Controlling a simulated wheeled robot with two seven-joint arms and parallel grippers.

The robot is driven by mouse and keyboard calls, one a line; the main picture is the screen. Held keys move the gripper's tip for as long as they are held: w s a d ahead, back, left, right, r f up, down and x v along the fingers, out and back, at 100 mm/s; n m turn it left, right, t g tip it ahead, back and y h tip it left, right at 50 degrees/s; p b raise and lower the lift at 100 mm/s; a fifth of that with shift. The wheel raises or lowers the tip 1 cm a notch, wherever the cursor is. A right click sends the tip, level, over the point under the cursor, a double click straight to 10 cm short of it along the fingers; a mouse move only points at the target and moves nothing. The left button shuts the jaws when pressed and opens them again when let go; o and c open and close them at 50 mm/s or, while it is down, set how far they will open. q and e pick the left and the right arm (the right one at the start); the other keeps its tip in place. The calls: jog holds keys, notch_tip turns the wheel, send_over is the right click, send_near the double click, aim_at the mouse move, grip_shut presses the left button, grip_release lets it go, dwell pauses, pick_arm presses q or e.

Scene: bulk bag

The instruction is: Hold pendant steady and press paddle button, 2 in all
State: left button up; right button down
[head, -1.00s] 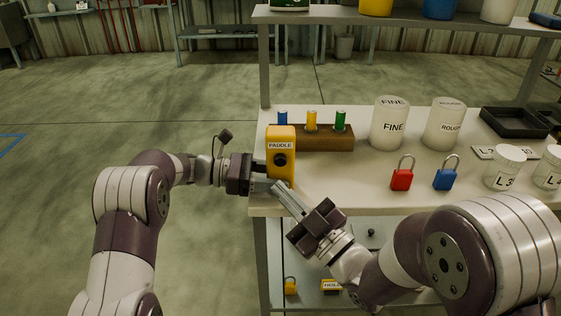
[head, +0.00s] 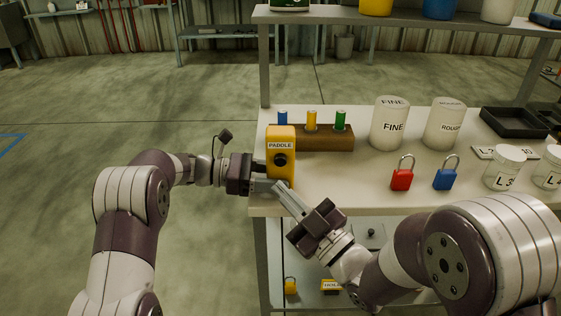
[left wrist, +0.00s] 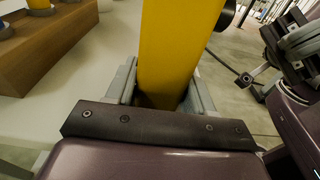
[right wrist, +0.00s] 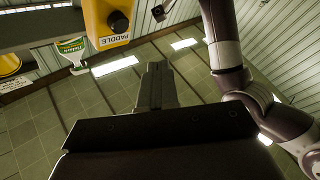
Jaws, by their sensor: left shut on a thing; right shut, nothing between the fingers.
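The yellow pendant (head: 281,172) labelled PADDLE stands upright at the near left corner of the bench. Its round black paddle button (head: 280,160) faces me. My left gripper (head: 262,186) is shut on the pendant's lower part, and the left wrist view shows the yellow body (left wrist: 175,50) between the fingers. My right gripper (head: 277,186) is shut and empty, with its tips in front of the pendant's lower part, below the button in the head view. In the right wrist view the closed fingers (right wrist: 156,85) are apart from the pendant (right wrist: 105,18) and its button (right wrist: 118,21).
A wooden block (head: 330,138) with blue, yellow and green pieces stands behind the pendant. Bench top between pendant and red padlock is clear.

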aim_at(280, 160)
jog(key=s, duration=0.3)
jog(key=shift+s, duration=0.4)
jog(key=shift+w, duration=0.15)
jog(key=w, duration=0.8)
jog(key=shift+w, duration=0.3)
dwell(1.5)
jog(key=shift+w, duration=0.4)
